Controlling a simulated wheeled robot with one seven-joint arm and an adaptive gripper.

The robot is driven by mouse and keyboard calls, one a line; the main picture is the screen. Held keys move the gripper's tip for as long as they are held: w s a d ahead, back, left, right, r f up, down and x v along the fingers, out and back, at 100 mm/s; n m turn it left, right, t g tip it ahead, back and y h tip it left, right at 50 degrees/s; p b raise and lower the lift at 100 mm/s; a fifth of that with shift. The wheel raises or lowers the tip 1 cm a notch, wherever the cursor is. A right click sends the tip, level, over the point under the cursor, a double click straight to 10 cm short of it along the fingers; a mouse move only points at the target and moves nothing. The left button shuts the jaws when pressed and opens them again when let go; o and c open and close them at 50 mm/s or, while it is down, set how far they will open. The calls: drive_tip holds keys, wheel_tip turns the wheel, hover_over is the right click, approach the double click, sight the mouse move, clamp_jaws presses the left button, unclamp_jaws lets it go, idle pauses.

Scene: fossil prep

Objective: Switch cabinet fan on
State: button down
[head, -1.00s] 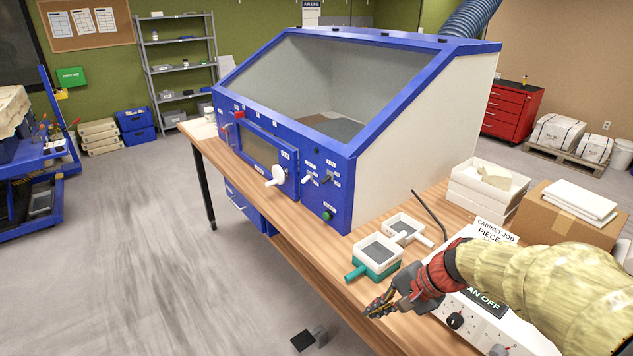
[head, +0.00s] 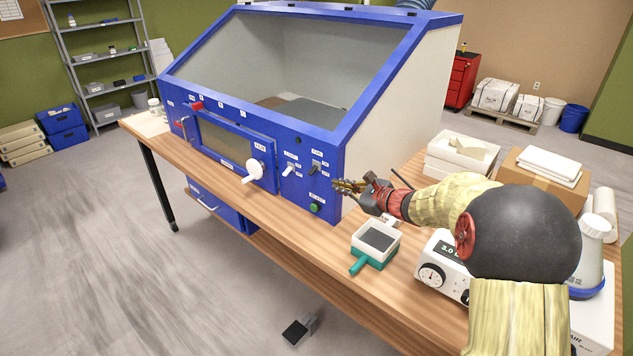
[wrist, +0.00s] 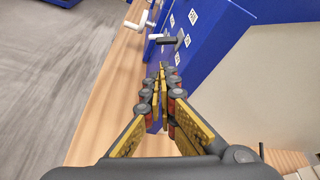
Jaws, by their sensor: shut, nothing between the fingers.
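The blue cabinet (head: 330,205) stands on the wooden bench. Its front panel has a white-tipped toggle switch (head: 289,171) and a dark toggle switch (head: 314,168) to its right, each with small labels too blurred to read surely. I cannot tell for certain which is the fan's, or its position. My gripper (head: 337,185) is shut and empty, just right of the dark switch near the panel's right edge, apart from it. In the wrist view the closed fingertips (wrist: 160,72) point at the panel, with the dark switch (wrist: 167,40) beyond them.
A green button (head: 314,207) sits low on the panel; a white handle (head: 254,171) projects further left. A teal-handled tray (head: 372,254) and a white box with a dial (head: 432,274) lie below my arm. White trays (head: 455,165) and a cardboard box (head: 535,180) stand behind it.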

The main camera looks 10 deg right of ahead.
sight(313, 171)
drive_tip(key=b+x, duration=0.1)
drive_tip(key=x, duration=0.9)
drive_tip(key=shift+b, duration=0.4)
drive_tip(key=shift+s+a+r+m+g+p, duration=0.25)
drive_tip(key=shift+m+p, duration=0.35)
drive_tip(key=shift+p, duration=1.05)
drive_tip(key=m+y+p, duration=0.1)
drive_tip(key=p, duration=0.2)
drive_tip(key=r+m+g+p, duration=0.1)
drive_tip(key=p, duration=0.2)
drive_tip(key=a+r+m+y+p, duration=0.1)
drive_tip(key=m+p, duration=0.1)
drive_tip(key=p, duration=0.1)
drive_tip(key=shift+s+g+y, duration=0.25)
drive_tip(key=shift+s+y, duration=0.05)
drive_tip(key=shift+p, duration=0.3)
drive_tip(key=shift+r+p, duration=0.4)
drive_tip(key=shift+r, duration=0.4)
